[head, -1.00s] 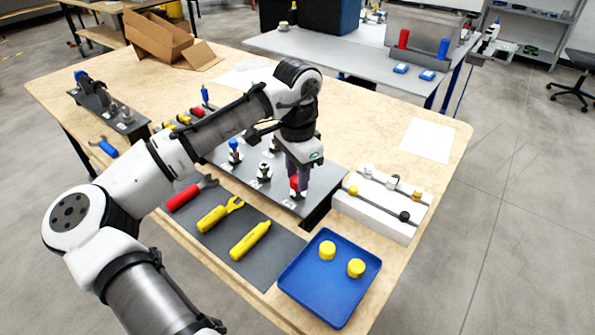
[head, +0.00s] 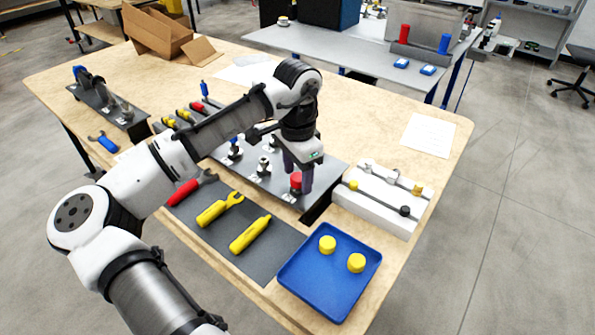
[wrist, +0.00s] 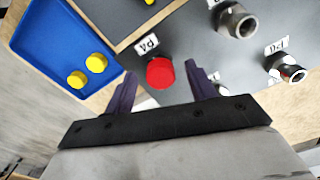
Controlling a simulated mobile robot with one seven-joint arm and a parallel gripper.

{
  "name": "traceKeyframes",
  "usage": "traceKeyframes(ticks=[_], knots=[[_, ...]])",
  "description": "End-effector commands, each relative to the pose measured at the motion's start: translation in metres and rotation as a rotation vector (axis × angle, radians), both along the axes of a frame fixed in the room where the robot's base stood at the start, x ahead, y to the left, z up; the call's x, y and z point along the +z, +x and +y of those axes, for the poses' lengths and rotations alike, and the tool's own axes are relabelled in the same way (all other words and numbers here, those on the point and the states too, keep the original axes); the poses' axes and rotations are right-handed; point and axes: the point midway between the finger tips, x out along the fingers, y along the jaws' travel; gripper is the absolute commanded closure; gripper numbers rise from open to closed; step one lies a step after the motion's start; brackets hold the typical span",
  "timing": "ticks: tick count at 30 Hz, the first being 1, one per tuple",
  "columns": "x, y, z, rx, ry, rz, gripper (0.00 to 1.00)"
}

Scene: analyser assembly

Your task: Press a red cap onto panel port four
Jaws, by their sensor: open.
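A red cap (head: 296,180) sits on a port at the near right corner of the grey panel (head: 325,172). In the wrist view the red cap (wrist: 160,72) lies beside a label that seems to read P4, and it hides the port under it. My gripper (head: 298,185) is open, with its two purple fingers on either side of the cap. In the wrist view the fingers of my gripper (wrist: 160,78) stand apart with gaps to the cap. A bare metal port (wrist: 236,22) and another port (wrist: 288,70) show on the panel.
A blue tray (head: 300,292) with two yellow caps (head: 327,244) stands at the near edge. A white rack (head: 372,212) with small fittings is right of the panel. A dark mat (head: 262,268) with yellow and red tools lies in front.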

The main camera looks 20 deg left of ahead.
Motion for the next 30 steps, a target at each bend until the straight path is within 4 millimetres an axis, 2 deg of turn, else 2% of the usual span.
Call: traceKeyframes(ticks=[5, 8, 15, 21, 25, 30], knots=[[0.014, 0.001, 0.0, 0.001, 0.0, -0.001, 0.44], [0.032, 0.001, 0.0, 0.0, -0.001, -0.003, 0.44], [0.089, 0.0, 0.0, 0.0, 0.0, -0.003, 0.44], [0.124, 0.0, 0.0, 0.001, 0.004, -0.001, 0.44], [0.135, 0.0, 0.0, 0.0, 0.001, 0.0, 0.44], [0.138, 0.0, 0.0, -0.001, 0.0, 0.0, 0.44]])
